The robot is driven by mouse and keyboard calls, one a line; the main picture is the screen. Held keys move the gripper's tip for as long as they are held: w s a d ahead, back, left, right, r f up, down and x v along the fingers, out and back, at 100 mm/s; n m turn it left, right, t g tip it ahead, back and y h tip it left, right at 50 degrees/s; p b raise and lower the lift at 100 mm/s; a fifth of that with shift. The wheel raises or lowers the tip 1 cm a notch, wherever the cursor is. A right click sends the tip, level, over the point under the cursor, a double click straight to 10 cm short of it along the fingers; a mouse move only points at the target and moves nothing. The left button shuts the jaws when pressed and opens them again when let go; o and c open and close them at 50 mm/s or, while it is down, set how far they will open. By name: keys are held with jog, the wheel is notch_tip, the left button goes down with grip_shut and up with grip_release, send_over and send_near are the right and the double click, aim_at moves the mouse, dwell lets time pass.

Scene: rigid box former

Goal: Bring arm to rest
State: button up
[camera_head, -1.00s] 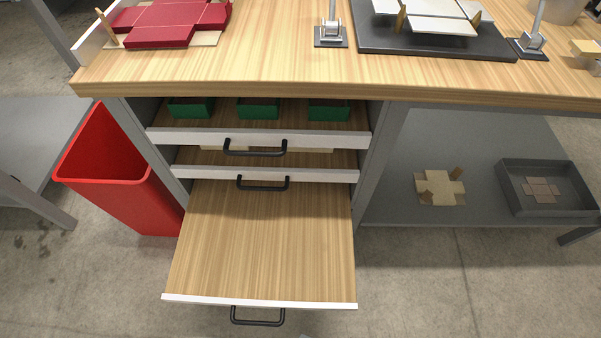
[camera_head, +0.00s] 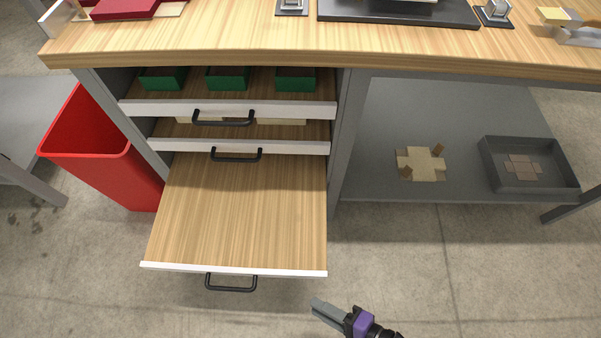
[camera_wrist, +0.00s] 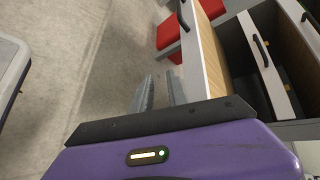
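My gripper (camera_head: 327,311) shows at the bottom of the head view, right of the bottom drawer's front and over the concrete floor. It has grey fingers and a purple and black body. In the wrist view the two fingers (camera_wrist: 160,90) stand apart with nothing but floor between them, so it is open and empty. Most of my arm is out of view. The bottom drawer (camera_head: 240,215) is pulled far out and bare. The two drawers above it are partly out, and the top one (camera_head: 290,109) holds green bins (camera_head: 228,79).
The wooden bench top (camera_head: 300,42) carries a red box blank (camera_head: 125,8) and a dark plate (camera_head: 400,14). A red bin (camera_head: 95,150) stands left. A grey lower shelf (camera_head: 385,125) holds a tan blank (camera_head: 421,164) and a dark tray (camera_head: 530,181). The floor in front is clear.

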jog(key=w+d+n+t+h, duration=0.1)
jog(key=d+n+t+h, duration=0.1)
jog(key=d+h, duration=0.45)
jog(key=d+r+n+t+h, duration=0.3)
jog(key=d+r+h, duration=0.1)
jog(key=d+r, duration=0.55)
jog(key=s+r+n+t+p, duration=0.1)
jog(key=r+p, duration=0.9)
jog(key=r, duration=1)
jog(key=s+a+r+n+t+p, duration=0.1)
jog(key=s+r+n+p, duration=0.3)
jog(key=r+p, duration=0.7)
notch_tip(320, 180, up, 10)
jog(key=shift+s+a+f+t+h, duration=0.15)
jog(key=shift+s+t+h, duration=0.35)
jog(key=shift+s, duration=0.6)
